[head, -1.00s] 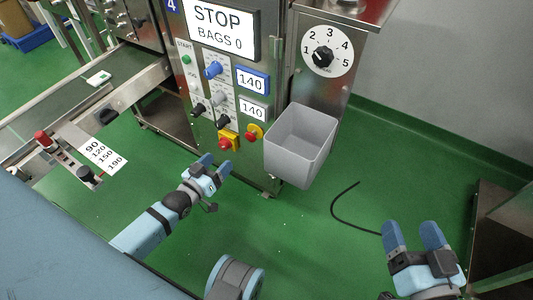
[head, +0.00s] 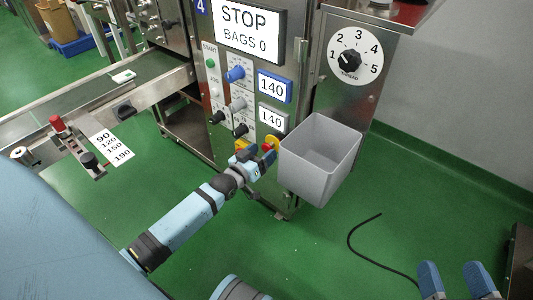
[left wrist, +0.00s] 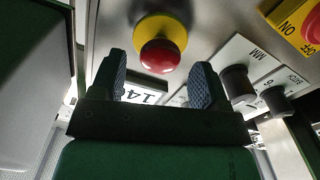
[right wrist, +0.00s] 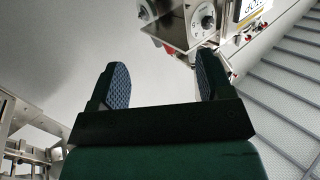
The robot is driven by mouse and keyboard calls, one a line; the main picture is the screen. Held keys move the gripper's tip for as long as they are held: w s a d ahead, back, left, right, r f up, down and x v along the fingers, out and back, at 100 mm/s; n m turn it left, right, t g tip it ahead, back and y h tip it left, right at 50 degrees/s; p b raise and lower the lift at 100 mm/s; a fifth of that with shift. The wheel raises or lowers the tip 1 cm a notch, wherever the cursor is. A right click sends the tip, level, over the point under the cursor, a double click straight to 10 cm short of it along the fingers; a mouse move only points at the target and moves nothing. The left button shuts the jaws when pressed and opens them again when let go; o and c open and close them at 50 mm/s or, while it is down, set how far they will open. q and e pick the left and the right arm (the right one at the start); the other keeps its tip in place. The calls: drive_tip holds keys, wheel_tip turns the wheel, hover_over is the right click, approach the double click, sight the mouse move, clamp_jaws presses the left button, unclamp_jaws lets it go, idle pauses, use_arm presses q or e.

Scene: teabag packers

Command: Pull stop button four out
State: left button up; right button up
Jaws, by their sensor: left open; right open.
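The stop button is a red mushroom knob on a yellow base. It sits low on the front of machine 4 in the head view (head: 267,147) and ahead of the fingers in the left wrist view (left wrist: 160,56). My left gripper (head: 261,162) is open right by it. In the left wrist view the red knob shows between the two fingertips, apart from both. Whether it is pushed in or out I cannot tell. My right gripper (head: 454,272) is open and empty, low at the right of the head view.
A yellow ON/OFF switch (left wrist: 300,22) with a red part is close to the stop button. Knobs and two 140 displays (head: 272,86) are above. A grey bin (head: 318,160) hangs just right of the button. A black cable (head: 352,240) lies on the clear green floor.

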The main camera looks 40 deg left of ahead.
use_arm(q)
drive_tip(key=shift+w+d+f, duration=0.1)
drive_tip(key=shift+w, duration=1.15)
use_arm(e)
drive_tip(key=shift+w+d+r+n, duration=0.1)
drive_tip(key=shift+w+d+n, duration=0.1)
drive_tip(key=shift+w+n, duration=0.15)
